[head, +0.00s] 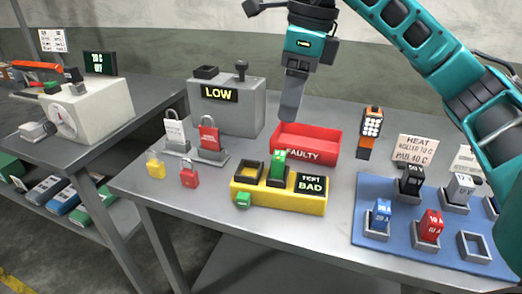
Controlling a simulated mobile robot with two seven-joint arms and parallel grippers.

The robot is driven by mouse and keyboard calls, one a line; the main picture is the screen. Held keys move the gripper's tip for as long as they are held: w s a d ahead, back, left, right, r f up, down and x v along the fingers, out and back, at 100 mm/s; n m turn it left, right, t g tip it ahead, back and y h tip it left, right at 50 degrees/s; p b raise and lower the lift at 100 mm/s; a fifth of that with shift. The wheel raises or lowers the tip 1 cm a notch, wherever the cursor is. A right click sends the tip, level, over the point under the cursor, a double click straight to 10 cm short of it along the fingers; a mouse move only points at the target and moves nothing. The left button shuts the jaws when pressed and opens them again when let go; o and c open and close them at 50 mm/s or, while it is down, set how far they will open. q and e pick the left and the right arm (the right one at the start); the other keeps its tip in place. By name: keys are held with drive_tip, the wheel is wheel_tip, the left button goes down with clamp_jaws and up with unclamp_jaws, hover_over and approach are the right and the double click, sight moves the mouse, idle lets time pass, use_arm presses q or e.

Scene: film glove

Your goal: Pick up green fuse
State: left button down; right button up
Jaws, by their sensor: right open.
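The green fuse (279,161) stands upright in the right-hand socket of a yellow tester (280,200). The tester's screen (311,185) reads "TEST BAD". The tester's other socket (250,173) looks empty. My right gripper (291,108) points down above and behind the fuse, near the left end of the red tray, and is apart from the fuse. It is open, with nothing seen in it; its fingers are seen edge-on. My left gripper does not show.
Behind the tester is a red "FAULTY" tray (322,150). A grey box (228,108) reading "LOW" and padlocks on stands are to the left. A blue mat (390,241) at right holds blue, red, black and grey fuses and an empty socket (474,247).

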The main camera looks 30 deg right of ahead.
drive_tip(key=b, duration=0.2)
hover_over(279, 155)
drive_tip(key=f, duration=0.4)
drive_tip(key=d+f, duration=0.1)
drive_tip(key=f, duration=0.1)
drive_tip(key=shift+s+f, duration=0.1)
drive_tip(key=shift+f, duration=0.3)
drive_tip(key=shift+a+f, duration=0.1)
drive_tip(key=shift+f, duration=0.4)
drive_tip(key=f, duration=0.5)
drive_tip(key=shift+a+b, duration=0.3)
drive_tip(key=shift+a, duration=0.05)
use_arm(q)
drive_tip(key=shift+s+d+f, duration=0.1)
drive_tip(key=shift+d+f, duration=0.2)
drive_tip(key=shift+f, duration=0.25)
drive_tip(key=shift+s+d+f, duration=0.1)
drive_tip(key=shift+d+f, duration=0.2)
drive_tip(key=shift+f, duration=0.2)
use_arm(e)
drive_tip(key=shift+c, duration=0.2)
drive_tip(key=c, duration=1)
drive_tip(key=shift+r, duration=0.15)
